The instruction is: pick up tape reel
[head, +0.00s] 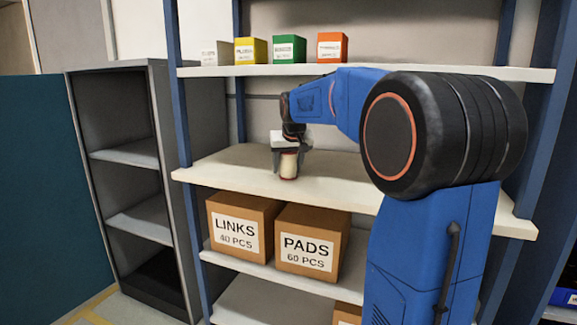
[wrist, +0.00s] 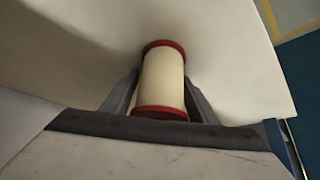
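The tape reel (head: 289,165) is cream with red rims and stands upright on the middle shelf (head: 330,188), near its front edge. In the wrist view the reel (wrist: 163,80) is between the two fingers of my gripper (wrist: 161,88). The fingers are spread to either side of it, with a thin gap showing at the left finger; contact at the right finger is hard to tell. In the head view my gripper (head: 288,153) is at the reel, and partly hides its upper part. The lower rim is partly hidden by the gripper body in the wrist view.
Small white, yellow, green (head: 289,49) and orange boxes stand on the upper shelf (head: 370,72). Cartons marked LINKS (head: 237,210) and PADS (head: 325,220) are on the shelf below. Blue posts flank the rack. A grey shelf unit (head: 140,153) stands at the left. The middle shelf is otherwise clear where visible.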

